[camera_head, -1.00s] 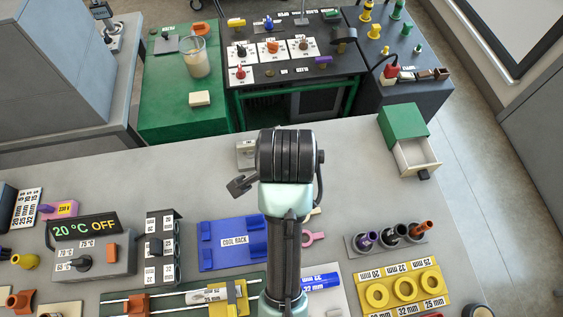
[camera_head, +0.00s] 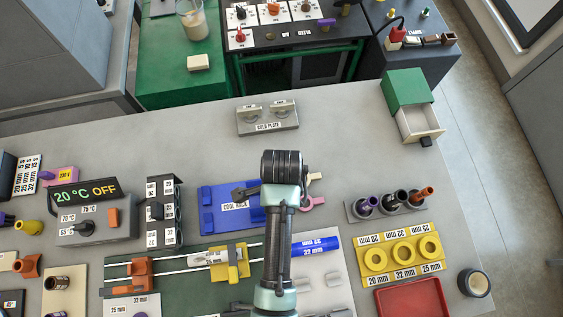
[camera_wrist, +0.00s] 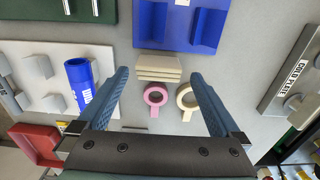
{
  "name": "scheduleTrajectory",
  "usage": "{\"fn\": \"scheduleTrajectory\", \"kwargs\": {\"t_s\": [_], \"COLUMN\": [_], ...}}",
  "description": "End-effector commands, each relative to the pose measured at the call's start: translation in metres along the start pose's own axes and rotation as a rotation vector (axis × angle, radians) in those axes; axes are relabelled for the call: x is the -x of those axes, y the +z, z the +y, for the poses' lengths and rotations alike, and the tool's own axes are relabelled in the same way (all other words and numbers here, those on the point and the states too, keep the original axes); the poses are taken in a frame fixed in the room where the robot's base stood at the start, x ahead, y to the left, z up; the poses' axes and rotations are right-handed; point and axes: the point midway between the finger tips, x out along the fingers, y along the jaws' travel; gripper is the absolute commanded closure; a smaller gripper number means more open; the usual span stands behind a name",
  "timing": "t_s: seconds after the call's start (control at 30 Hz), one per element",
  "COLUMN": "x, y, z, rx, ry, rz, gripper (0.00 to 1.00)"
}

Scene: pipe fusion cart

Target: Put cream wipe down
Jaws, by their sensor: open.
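The cream wipe (camera_wrist: 158,68), a flat layered block, lies on the grey bench beside the blue cool rack (camera_wrist: 180,25) in the wrist view. My gripper (camera_wrist: 157,76) is open, its two blue fingers spread to either side of the wipe in the picture. No contact between fingers and wipe shows; the height gap is hard to judge. A pink ring (camera_wrist: 155,98) and a cream ring (camera_wrist: 187,98) lie close by, between the fingers in the picture. In the head view my arm hides the wipe and most of my gripper.
The cold plate (camera_head: 268,118) stands behind my arm. A pipe holder (camera_head: 390,205), yellow ring tray (camera_head: 400,254) and red tray (camera_head: 410,298) are at right. The green rail fixture (camera_head: 180,255) is at front. Bare bench lies between the cold plate and the drawer box (camera_head: 408,100).

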Motion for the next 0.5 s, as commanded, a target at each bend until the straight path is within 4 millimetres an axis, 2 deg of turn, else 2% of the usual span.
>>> {"fn": "scheduleTrajectory", "kwargs": {"t_s": [0.2,0.5], "x": [-0.029,-0.036], "y": [0.001,0.001], "z": [0.003,0.003], "rx": [0.0,0.001], "ry": [0.002,-0.001], "rz": [0.0,0.0], "gripper": [0.0,0.0]}}
